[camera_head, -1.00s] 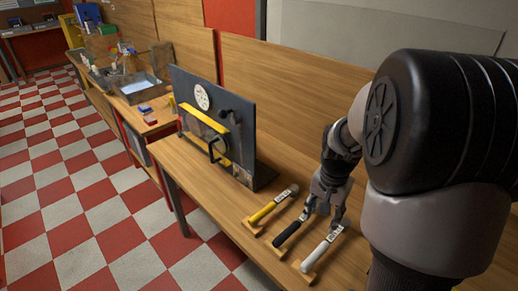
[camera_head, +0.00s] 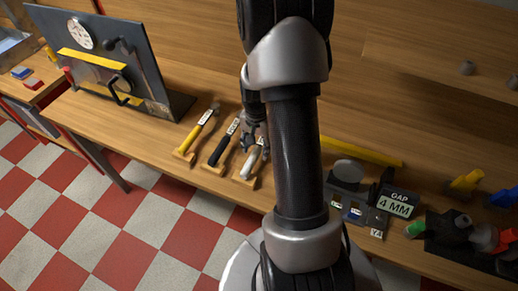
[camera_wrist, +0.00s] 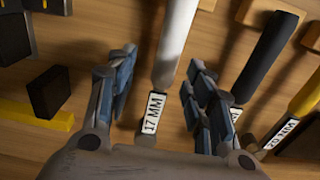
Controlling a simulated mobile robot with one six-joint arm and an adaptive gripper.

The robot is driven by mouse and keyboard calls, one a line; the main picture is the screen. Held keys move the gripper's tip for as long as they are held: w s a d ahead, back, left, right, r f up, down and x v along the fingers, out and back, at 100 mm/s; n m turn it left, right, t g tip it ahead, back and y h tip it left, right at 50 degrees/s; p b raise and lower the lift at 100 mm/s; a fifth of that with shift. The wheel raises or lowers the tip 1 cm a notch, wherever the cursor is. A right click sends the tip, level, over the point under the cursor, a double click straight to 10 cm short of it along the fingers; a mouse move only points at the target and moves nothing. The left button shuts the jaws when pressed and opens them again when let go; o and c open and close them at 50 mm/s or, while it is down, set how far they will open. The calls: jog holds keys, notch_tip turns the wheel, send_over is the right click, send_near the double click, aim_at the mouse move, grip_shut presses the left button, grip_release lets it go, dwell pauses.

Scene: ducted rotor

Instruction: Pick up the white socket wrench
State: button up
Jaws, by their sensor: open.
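The white socket wrench (camera_head: 249,165) lies on a small wooden rest at the right end of a row of three wrenches on the workbench. In the wrist view the white wrench (camera_wrist: 177,45) runs between the fingers of my gripper (camera_wrist: 160,82), with its "17 MM" label near the palm. My gripper (camera_head: 254,141) is open over the wrench's far end, a finger to each side. I cannot tell whether the fingers touch it. My arm hides part of the bench to the right of the wrench in the head view.
A black-handled wrench (camera_head: 223,150) lies close beside the white one, then a yellow-handled wrench (camera_head: 199,130). A dark upright panel (camera_head: 110,55) stands at the left. To the right are a "GAP 4 MM" sign (camera_head: 398,203), a yellow bar (camera_head: 362,151) and coloured items.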

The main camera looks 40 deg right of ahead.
aim_at(254, 153)
jog(key=f, duration=0.1)
jog(key=f+b, duration=0.1)
jog(key=f, duration=0.1)
jog(key=f+b, duration=0.1)
jog(key=f, duration=0.1)
jog(key=shift+w+a+f, duration=0.2)
jog(key=shift+w+a, duration=0.05)
jog(key=shift+w, duration=0.05)
jog(key=shift+c, duration=0.5)
jog(key=shift+r, duration=0.1)
grip_shut()
